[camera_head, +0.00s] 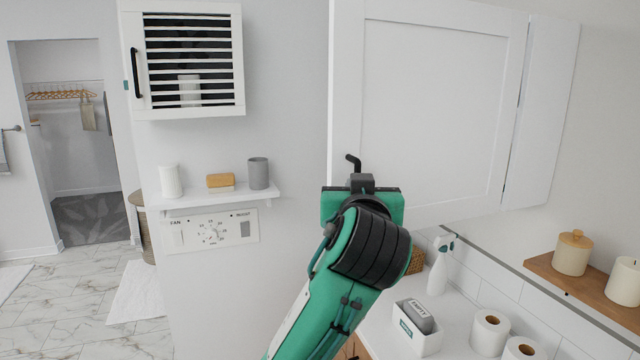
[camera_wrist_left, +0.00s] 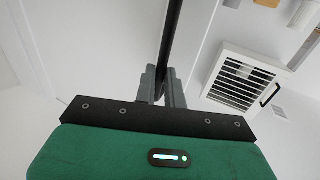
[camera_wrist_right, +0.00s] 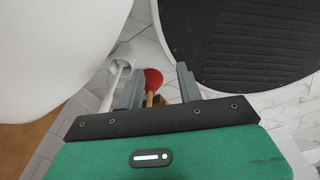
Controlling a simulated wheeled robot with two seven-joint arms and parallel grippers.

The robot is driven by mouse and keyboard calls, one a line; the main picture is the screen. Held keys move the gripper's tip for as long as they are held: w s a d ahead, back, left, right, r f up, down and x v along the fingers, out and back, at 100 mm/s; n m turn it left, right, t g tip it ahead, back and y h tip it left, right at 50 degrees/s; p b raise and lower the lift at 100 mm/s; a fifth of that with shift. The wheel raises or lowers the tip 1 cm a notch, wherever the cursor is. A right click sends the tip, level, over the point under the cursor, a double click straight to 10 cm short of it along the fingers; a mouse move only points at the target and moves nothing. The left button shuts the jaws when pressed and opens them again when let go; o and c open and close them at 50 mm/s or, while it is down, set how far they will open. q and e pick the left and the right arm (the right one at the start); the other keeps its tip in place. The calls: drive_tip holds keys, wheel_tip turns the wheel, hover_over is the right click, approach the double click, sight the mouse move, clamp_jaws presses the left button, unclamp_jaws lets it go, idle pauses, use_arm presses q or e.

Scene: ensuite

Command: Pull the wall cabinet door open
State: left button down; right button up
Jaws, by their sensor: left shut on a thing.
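The wall cabinet door (camera_head: 435,110) is a large white framed panel at the upper right of the head view. Its black bar handle (camera_head: 353,161) shows only its bent top end near the door's lower left; the rest is hidden behind my gripper. My left gripper (camera_head: 361,183) is at that handle. In the left wrist view its grey fingers (camera_wrist_left: 163,88) are shut around the black handle bar (camera_wrist_left: 172,40). A dark line runs between the door's right edge and a narrower white panel (camera_head: 545,110). My right gripper (camera_wrist_right: 158,88) is open and empty, away from the cabinet.
A white louvred cabinet (camera_head: 190,60) with a black handle hangs left, above a small shelf (camera_head: 220,195). The counter below holds a spray bottle (camera_head: 440,263), white box (camera_head: 417,330) and paper rolls (camera_head: 490,330). A red plunger (camera_wrist_right: 153,79) shows beyond my right gripper.

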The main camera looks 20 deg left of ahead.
use_arm(q)
drive_tip(key=shift+s+d+r, duration=0.15)
drive_tip(key=shift+s+d, duration=0.75)
drive_tip(key=shift+d, duration=0.2)
drive_tip(key=c, duration=1.9)
unclamp_jaws()
drive_tip(key=o, duration=0.4)
drive_tip(key=shift+w+d, duration=0.15)
drive_tip(key=shift+d, duration=0.15)
drive_tip(key=shift+c, duration=0.2)
drive_tip(key=shift+o, duration=0.2)
drive_tip(key=shift+w+d, duration=0.25)
drive_tip(key=shift+d, duration=0.1)
drive_tip(key=b+v, duration=0.5)
drive_tip(key=v, duration=0.9)
drive_tip(key=shift+a, duration=0.4)
